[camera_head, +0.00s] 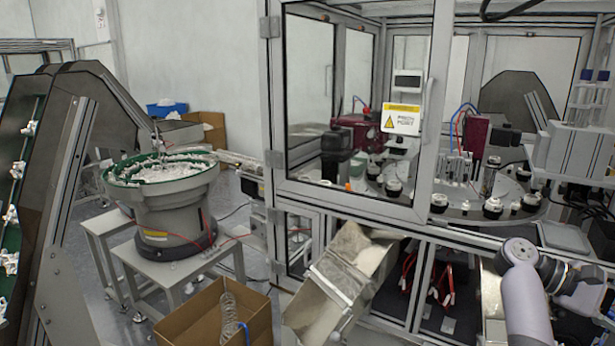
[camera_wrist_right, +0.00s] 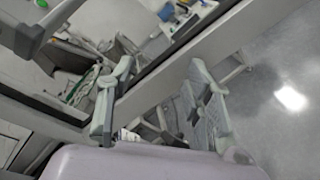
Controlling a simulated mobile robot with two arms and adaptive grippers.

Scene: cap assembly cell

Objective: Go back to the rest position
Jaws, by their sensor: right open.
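My right arm (camera_head: 525,295) shows at the lower right of the head view, in front of the machine frame. Its gripper cannot be made out clearly there. In the right wrist view my right gripper (camera_wrist_right: 160,82) is open, with its two fingers wide apart. I see nothing held between them. Behind the fingers are a grey frame bar and blurred machine parts. My left gripper is in neither view.
The cell's framed glass door (camera_head: 350,110) stands in the middle, with a rotary table (camera_head: 465,208) carrying several caps behind. A metal chute (camera_head: 325,295), a cardboard box (camera_head: 205,315) and a bowl feeder (camera_head: 165,220) stand to the left. Grey floor (camera_wrist_right: 285,60) is clear at right.

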